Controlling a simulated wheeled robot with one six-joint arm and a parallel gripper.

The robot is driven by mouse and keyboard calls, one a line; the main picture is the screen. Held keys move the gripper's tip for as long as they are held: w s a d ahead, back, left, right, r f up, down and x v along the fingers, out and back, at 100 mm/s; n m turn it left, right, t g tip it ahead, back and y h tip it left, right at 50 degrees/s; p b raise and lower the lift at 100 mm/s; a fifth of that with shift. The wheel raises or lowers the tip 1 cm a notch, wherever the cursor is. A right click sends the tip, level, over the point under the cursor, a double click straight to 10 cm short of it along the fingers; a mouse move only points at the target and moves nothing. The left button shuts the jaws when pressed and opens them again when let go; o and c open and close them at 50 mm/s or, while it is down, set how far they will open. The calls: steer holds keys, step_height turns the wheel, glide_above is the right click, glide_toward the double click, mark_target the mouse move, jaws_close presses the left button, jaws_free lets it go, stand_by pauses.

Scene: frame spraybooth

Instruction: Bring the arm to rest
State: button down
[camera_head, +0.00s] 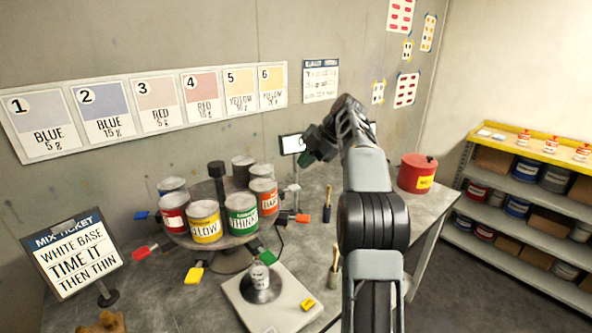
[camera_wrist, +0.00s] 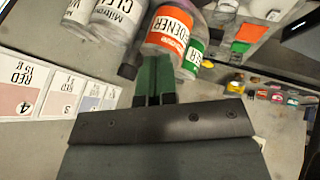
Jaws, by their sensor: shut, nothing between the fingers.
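My arm (camera_head: 372,220) is raised over the bench and bends back toward the wall. My gripper (camera_head: 306,157), with green fingers, is in the air behind and to the right of the can carousel, near a small screen. In the wrist view my gripper (camera_wrist: 156,62) has its two fingers together with nothing between them. The orange-labelled hardener can (camera_wrist: 168,28) appears beyond the fingertips, and I cannot tell the gap between them. The same can sits on the carousel (camera_head: 180,238) in the head view.
A mix ticket (camera_head: 72,252) is at left. A red can (camera_head: 417,173) stands on the bench at right. Shelves (camera_head: 540,210) are further right. A small screen (camera_head: 292,144) stands near my gripper.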

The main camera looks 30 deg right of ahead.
steer(key=shift+s+d+r, duration=0.15)
steer(key=shift+d+r, duration=0.05)
steer(key=shift+r, duration=0.15)
